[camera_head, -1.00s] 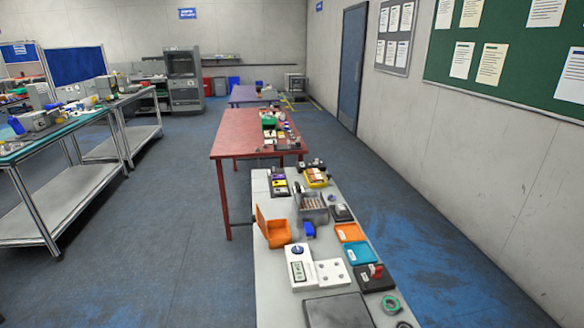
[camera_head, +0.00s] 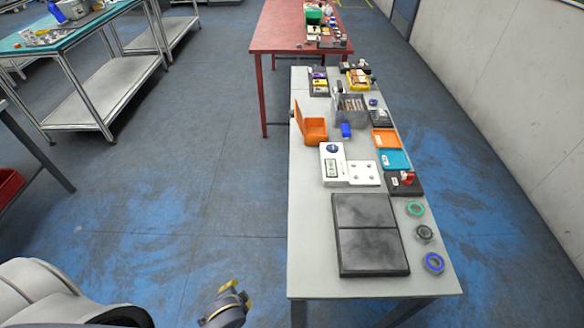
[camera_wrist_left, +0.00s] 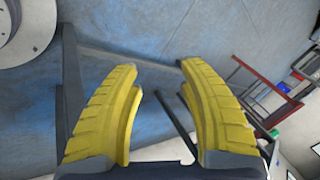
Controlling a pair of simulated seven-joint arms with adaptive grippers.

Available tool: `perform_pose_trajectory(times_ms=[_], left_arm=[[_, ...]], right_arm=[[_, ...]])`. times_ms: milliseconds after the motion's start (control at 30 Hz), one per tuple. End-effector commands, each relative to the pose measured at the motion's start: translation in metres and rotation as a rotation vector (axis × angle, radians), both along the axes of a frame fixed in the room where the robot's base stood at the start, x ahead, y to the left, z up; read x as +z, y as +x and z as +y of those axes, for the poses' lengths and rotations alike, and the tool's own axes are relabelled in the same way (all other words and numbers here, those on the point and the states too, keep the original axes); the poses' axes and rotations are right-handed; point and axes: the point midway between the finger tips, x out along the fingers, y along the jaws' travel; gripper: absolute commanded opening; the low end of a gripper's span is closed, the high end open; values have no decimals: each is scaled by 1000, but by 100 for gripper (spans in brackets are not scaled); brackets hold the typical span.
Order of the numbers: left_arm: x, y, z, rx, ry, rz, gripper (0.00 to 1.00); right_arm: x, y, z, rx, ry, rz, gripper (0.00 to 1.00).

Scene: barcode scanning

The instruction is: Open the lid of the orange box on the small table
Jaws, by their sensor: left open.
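The orange box (camera_head: 315,131) stands near the left edge of the long grey table (camera_head: 310,230), toward its far half. Its lid (camera_head: 299,115) stands up on the box's left side, so the box looks open. My left gripper (camera_head: 238,297) is low in the head view, left of the table's near end and well apart from the box. In the left wrist view my left gripper (camera_wrist_left: 160,105) shows two yellow fingers spread wide with nothing between them. My right gripper is not seen.
A white scale (camera_head: 334,166), a dark two-panel pad (camera_head: 368,234) and tape rolls (camera_head: 415,208) lie nearer on the table. A blue item (camera_head: 346,131) is right beside the box. A red table (camera_head: 275,40) stands beyond. Floor left of the table is clear.

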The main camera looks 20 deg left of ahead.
Motion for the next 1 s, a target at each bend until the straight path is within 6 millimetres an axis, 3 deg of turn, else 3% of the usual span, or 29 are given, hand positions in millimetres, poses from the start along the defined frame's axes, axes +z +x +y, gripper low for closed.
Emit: perform_pose_trajectory(times_ms=[33,333,667,1000], left_arm=[[22,7,2,-11,21,-24,42],[138,58,15,-155,238,-147,42],[216,135,8,-411,573,-232,42],[304,254,-31,-758,1145,-260,42]], right_arm=[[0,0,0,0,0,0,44],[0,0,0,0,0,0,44],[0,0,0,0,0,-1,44],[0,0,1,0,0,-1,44]])
